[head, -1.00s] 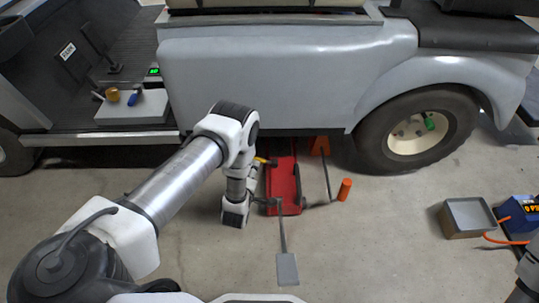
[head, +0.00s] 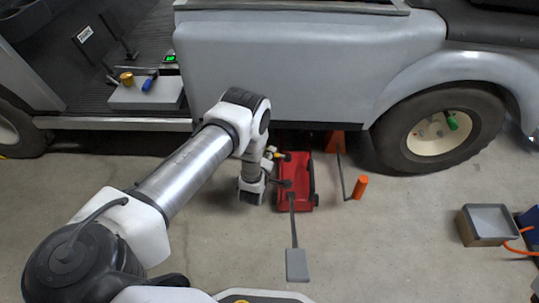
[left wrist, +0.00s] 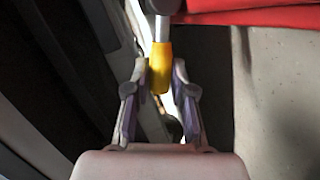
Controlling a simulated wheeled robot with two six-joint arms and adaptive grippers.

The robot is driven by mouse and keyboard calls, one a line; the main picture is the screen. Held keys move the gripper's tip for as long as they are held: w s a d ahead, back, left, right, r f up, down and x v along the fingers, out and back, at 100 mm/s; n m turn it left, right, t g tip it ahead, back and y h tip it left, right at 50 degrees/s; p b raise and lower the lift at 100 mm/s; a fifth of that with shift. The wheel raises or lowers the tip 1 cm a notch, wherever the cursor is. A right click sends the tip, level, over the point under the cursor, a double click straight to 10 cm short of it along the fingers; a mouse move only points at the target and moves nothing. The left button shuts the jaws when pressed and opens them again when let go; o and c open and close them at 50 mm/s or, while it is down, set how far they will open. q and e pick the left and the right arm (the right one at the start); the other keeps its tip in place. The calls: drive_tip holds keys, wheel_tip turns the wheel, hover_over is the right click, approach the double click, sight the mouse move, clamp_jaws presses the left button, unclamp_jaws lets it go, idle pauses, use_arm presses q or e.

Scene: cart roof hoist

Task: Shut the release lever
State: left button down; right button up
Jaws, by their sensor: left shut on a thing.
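The red floor jack (head: 300,178) stands on the floor beside the cart's sill, and a strip of it shows at the top of the left wrist view (left wrist: 255,16). The release lever is a grey rod with a yellow grip (left wrist: 160,68); in the head view only a bit of yellow shows beside the jack (head: 270,154). My left gripper (left wrist: 161,82) is shut on the yellow grip, with one finger on each side of it. In the head view my left wrist hides most of that hold. My right gripper is not in view.
A grey foot pedal (head: 297,265) on a rod reaches out in front of the jack. An orange stand (head: 335,142) and an orange-ended bar (head: 360,188) are to its right. The cart wheel (head: 438,135) and a grey-topped box (head: 486,223) stand farther right.

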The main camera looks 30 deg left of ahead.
sight(275, 156)
use_arm(q)
drive_tip(key=shift+r, duration=0.15)
drive_tip(key=m+p, duration=0.1)
drive_tip(key=d+r+m+g+y+p, duration=0.1)
drive_tip(key=w+r+m+p, duration=0.1)
drive_tip(key=shift+d+r+g+y+p, duration=0.25)
drive_tip(key=shift+g+y+p, duration=0.05)
drive_tip(key=shift+p, duration=0.05)
drive_tip(key=m, duration=0.1)
drive_tip(key=w+d+r+m+y, duration=0.1)
drive_tip(key=shift+d+m+g, duration=0.3)
drive_tip(key=shift+m, duration=0.1)
drive_tip(key=shift+w+d+r+m+y, duration=0.15)
drive_tip(key=shift+w+d+m+y, duration=0.1)
drive_tip(key=shift+d+m+y, duration=0.35)
drive_tip(key=shift+w+d+r+m+g+y+b, duration=0.1)
drive_tip(key=shift+w+d+m+g+y+b, duration=0.25)
drive_tip(key=shift+m, duration=0.55)
drive_tip(key=shift+w+d+m+g+y, duration=0.25)
drive_tip(key=shift+d+m+y, duration=0.15)
drive_tip(key=shift+m, duration=0.2)
drive_tip(key=shift+r, duration=0.1)
